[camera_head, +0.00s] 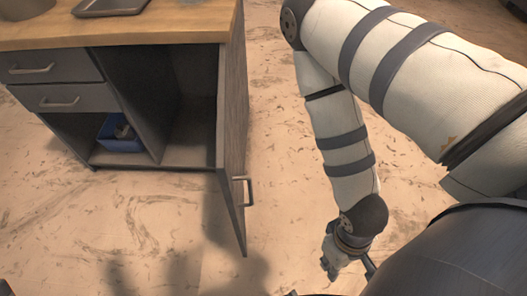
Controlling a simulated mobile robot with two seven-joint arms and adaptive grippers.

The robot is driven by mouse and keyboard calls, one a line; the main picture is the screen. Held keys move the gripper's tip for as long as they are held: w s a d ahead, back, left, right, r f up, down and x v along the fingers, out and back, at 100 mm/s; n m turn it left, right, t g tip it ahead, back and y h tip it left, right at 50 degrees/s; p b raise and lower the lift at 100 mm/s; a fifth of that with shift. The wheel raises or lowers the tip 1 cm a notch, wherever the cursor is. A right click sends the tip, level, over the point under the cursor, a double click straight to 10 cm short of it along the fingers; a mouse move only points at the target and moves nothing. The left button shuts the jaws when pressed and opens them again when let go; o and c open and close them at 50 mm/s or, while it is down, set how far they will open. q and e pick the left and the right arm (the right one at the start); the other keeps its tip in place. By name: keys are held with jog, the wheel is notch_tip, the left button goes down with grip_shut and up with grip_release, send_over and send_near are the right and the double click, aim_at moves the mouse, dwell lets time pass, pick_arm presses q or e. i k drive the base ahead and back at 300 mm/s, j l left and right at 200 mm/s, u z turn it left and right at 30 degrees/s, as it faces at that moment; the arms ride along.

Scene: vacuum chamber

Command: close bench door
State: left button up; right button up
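The bench door (232,140) is a dark grey panel hinged at the right of the bench cabinet. It stands wide open, swung out toward me and seen nearly edge-on. Its metal handle (246,192) is on the right-facing outer side. My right arm comes in from the right, and my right gripper (328,268) hangs to the right of the door and lower in the picture, apart from the handle. Its fingers are small and partly hidden, so its opening is unclear. My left gripper is not in view.
The bench has a wooden top (150,28) with a metal tray (110,6) on it. Two closed drawers (50,82) are at the left. The cabinet is open inside, with a blue bin (122,143) in the left bay. Scuffed floor (130,230) in front of the cabinet is clear.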

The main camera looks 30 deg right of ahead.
aim_at(228, 167)
jog(key=l, duration=0.8)
jog(key=k+l+u, duration=0.25)
jog(key=k+l, duration=0.65)
